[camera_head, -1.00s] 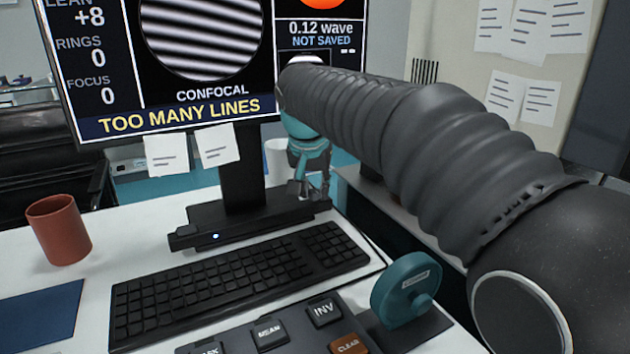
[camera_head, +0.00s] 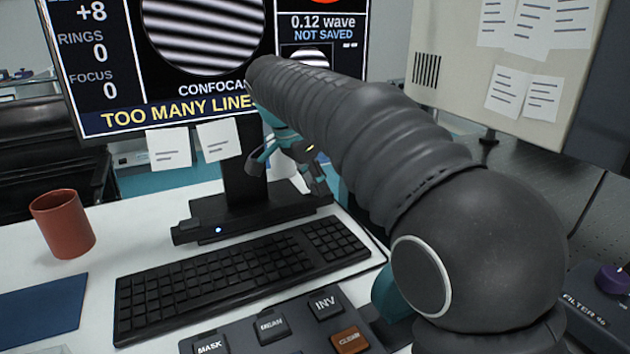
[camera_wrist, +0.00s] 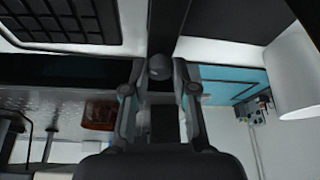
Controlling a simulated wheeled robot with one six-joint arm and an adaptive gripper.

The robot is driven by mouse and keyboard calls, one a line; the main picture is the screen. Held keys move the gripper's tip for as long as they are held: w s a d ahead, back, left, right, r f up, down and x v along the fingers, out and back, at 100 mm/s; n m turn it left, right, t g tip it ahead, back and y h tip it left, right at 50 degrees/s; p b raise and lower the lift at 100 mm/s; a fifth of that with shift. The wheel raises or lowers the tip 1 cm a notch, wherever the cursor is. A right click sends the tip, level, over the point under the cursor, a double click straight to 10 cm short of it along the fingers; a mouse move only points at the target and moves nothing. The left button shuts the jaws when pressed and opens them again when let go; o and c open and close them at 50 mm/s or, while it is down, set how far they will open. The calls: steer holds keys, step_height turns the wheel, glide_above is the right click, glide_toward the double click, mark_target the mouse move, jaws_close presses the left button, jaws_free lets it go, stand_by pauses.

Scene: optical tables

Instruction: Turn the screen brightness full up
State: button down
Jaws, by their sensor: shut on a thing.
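The monitor (camera_head: 190,70) shows striped fringes and the words "TOO MANY LINES". Its dark stand ends in a low bar (camera_head: 250,224) with a small blue light near the left end. My gripper (camera_head: 318,185) is at the right end of this bar, partly hidden by my arm. In the wrist view, my gripper (camera_wrist: 160,75) has its two fingers on either side of a small round grey knob (camera_wrist: 158,67) at the bar's end. The fingers are shut on the knob. I cannot read any brightness mark on it.
A keyboard (camera_head: 235,275) lies in front of the stand. A button panel (camera_head: 285,325) is nearer, with a teal wheel (camera_head: 388,292) mostly behind my arm. A red-brown mug (camera_head: 62,224) stands left. A box with a purple knob (camera_head: 612,279) is at right.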

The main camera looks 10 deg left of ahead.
stand_by(0.3)
steer(key=c, duration=0.9)
jaws_free()
steer(key=v, duration=1.2)
steer(key=shift+w, duration=0.1)
steer(key=shift+c, duration=0.2)
